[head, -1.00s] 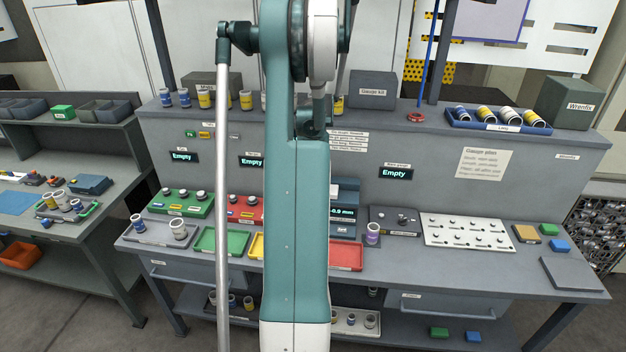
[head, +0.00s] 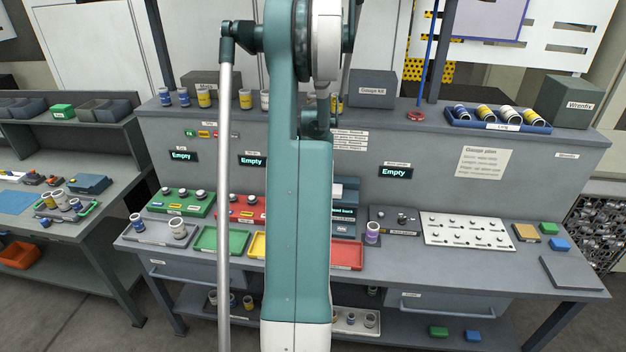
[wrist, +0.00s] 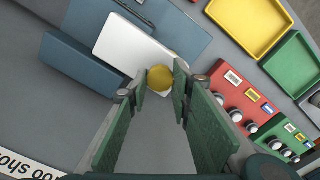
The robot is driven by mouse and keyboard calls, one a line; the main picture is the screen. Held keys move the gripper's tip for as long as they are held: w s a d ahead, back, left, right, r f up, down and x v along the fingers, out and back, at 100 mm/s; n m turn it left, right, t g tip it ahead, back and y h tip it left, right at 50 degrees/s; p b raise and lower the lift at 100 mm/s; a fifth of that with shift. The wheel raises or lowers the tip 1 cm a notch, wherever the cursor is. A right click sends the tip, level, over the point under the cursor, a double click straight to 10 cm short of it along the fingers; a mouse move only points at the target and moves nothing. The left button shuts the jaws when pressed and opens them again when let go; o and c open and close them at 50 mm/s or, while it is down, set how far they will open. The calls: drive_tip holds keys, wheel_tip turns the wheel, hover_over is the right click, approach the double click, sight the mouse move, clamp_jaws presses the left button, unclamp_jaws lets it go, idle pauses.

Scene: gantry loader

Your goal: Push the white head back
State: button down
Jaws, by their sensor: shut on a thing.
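The white head (wrist: 130,48) shows in the wrist view as a pale slab beside the blue-grey parts of the gauge (wrist: 78,62). A yellow round piece (wrist: 160,78) sits at its near end. My gripper (wrist: 163,90) has its green-padded fingers on either side of this yellow piece and is shut on it. Whether the yellow piece is fixed to the white head I cannot tell. In the head view my arm hides the gripper and most of the gauge; its display (head: 343,212) shows at the arm's right edge.
A red block with knobs (wrist: 238,95), a green block with knobs (wrist: 285,130), a yellow tray (wrist: 250,25) and a green tray (wrist: 295,68) lie to the right in the wrist view. In the head view a red tray (head: 347,256) stands in front of the gauge.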

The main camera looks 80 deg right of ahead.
drive_tip(key=s+b, duration=0.1)
drive_tip(key=s, duration=0.6)
drive_tip(key=shift+s, duration=0.1)
drive_tip(key=c, duration=2.1)
unclamp_jaws()
drive_tip(key=shift+s, duration=0.15)
drive_tip(key=shift+o, duration=0.2)
drive_tip(key=shift+w+r, duration=0.2)
wheel_tip(320, 180, up, 12)
drive_tip(key=shift+f, duration=0.15)
